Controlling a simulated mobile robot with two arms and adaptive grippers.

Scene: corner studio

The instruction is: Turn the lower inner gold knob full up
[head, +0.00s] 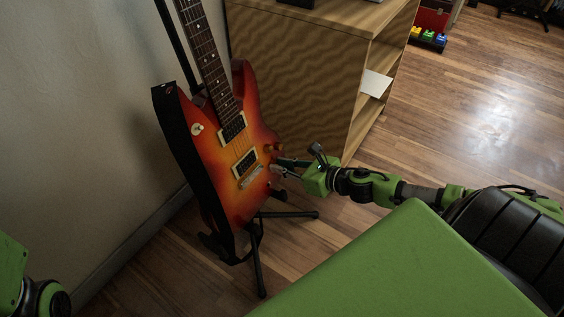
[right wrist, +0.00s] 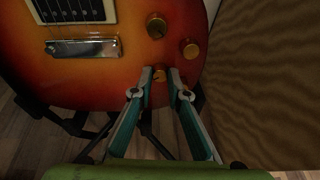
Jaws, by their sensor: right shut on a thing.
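The sunburst electric guitar (head: 222,165) stands upright and tilted on a black stand by the wall. In the right wrist view its lower body shows several gold knobs: one at the top (right wrist: 156,26), one at the right (right wrist: 190,49), and a lower one (right wrist: 159,74) between my fingertips. My right gripper (head: 279,167) reaches in from the right to the guitar's lower right side. Its fingers (right wrist: 161,76) are shut on the lower gold knob, hiding its sides. The knob's pointer or marking cannot be made out. My left gripper is out of view.
The black stand's legs (head: 258,262) spread on the wood floor below the guitar. A wooden shelf unit (head: 297,75) stands close behind and right of it. The wall (head: 80,120) is on the left. Open floor (head: 480,110) lies at the right.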

